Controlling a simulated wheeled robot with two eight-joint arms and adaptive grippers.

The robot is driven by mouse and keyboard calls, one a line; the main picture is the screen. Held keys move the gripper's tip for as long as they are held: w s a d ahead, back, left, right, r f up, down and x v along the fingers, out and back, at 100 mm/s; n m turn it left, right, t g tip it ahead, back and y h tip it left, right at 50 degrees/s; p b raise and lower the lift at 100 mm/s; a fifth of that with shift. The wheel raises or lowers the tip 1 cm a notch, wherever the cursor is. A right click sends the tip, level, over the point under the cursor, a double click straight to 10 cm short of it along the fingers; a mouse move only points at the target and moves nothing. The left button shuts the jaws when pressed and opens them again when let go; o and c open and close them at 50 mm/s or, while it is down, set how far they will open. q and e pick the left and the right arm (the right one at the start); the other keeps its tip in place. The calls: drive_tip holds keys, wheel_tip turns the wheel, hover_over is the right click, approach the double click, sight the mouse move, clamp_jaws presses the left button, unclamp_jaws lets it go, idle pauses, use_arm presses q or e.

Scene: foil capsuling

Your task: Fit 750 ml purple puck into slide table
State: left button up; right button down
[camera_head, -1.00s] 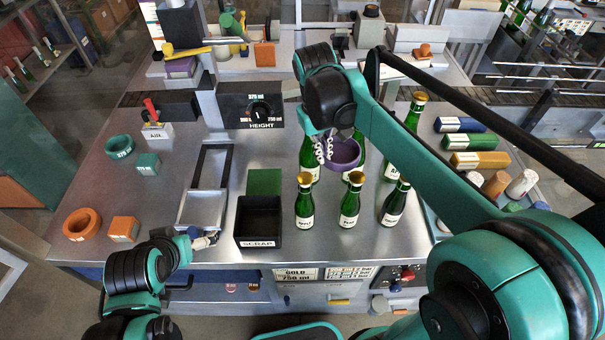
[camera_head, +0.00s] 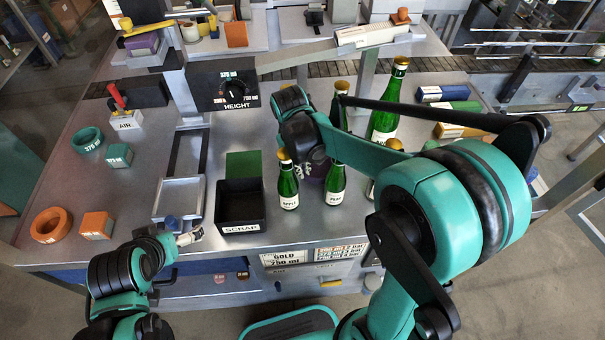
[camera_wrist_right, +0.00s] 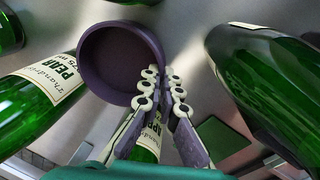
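The purple puck (camera_wrist_right: 119,62) is a round, hollow cup at the upper left of the right wrist view. In the head view it is mostly hidden behind my right gripper (camera_head: 314,154), among the green bottles. The fingers of my right gripper (camera_wrist_right: 163,80) are closed at the puck's rim and hold it above the table. The slide table (camera_head: 180,198) is a silver plate on a dark rail, left of the scrap bin, with nothing on it. My left gripper (camera_head: 190,236) is low at the table's front edge, just below the slide table; its finger opening is unclear.
Green bottles (camera_head: 335,186) stand close around my right gripper. The black scrap bin (camera_head: 240,205) lies between them and the slide table. The height box (camera_head: 232,86) stands behind. A teal ring (camera_head: 87,140) and an orange ring (camera_head: 52,224) lie at left.

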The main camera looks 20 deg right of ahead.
drive_tip(key=shift+f, duration=0.8)
drive_tip(key=shift+f, duration=0.1)
drive_tip(key=c, duration=1.7)
unclamp_jaws()
